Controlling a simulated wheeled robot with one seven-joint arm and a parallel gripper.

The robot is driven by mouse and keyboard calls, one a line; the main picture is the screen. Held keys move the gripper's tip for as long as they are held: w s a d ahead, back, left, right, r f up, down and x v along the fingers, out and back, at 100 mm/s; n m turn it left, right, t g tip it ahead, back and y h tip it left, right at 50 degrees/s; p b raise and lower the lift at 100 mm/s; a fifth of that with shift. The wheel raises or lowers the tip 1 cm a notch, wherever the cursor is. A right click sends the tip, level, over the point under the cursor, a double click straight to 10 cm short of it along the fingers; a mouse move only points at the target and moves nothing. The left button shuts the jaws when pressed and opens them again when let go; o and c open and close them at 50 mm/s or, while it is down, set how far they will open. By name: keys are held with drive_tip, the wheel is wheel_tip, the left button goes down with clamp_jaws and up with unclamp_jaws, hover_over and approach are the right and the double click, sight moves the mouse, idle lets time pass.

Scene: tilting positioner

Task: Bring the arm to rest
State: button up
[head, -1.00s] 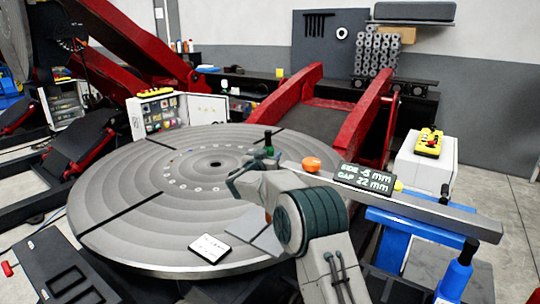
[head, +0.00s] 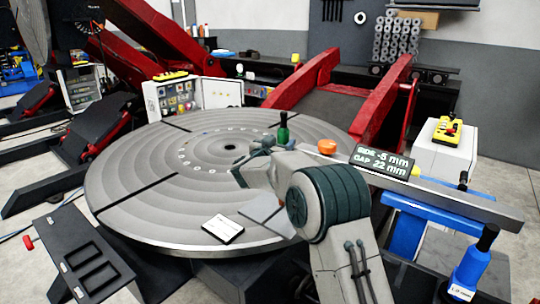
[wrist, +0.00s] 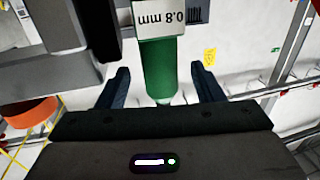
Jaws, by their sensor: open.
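My gripper (head: 258,160) is at the end of my bent grey arm, above the right part of the round turntable (head: 150,215). In the wrist view, its two dark fingers (wrist: 163,88) stand apart, open. A green cylinder (wrist: 160,70) with a white label reading "0.8 mm", upside down, shows between the fingers in the picture. I cannot tell whether it touches them. A green bottle-like piece with a dark top (head: 283,130) shows just behind my gripper in the head view; its lower end is hidden.
A long grey bar (head: 470,200) on blue supports runs right of my arm, near an orange knob (head: 327,146) and a display (head: 382,160) reading "SIDE -5 mm, GAP 22 mm". A white card (head: 222,228) lies on the turntable. Red frame arms (head: 365,115) rise behind.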

drive_tip(key=s+d+r+n+g+y+b, duration=0.1)
drive_tip(key=s+r+n+y, duration=0.15)
drive_tip(key=s+y, duration=0.4)
drive_tip(key=s+r+n+g+y+b, duration=0.1)
drive_tip(key=s+r+n+y, duration=0.15)
drive_tip(key=s, duration=0.75)
drive_tip(key=s+d+f+g, duration=0.3)
drive_tip(key=s+d+f, duration=0.2)
drive_tip(key=s, duration=0.6)
drive_tip(key=s+d+f+g+h, duration=0.1)
drive_tip(key=s+d+f+g, duration=0.3)
drive_tip(key=s, duration=0.7)
drive_tip(key=s+d+f+g+h, duration=0.1)
drive_tip(key=s+d+f+g, duration=0.3)
drive_tip(key=s, duration=0.8)
drive_tip(key=d+f, duration=0.2)
drive_tip(key=d, duration=0.2)
drive_tip(key=shift+f+m, duration=0.3)
drive_tip(key=shift+f, duration=0.1)
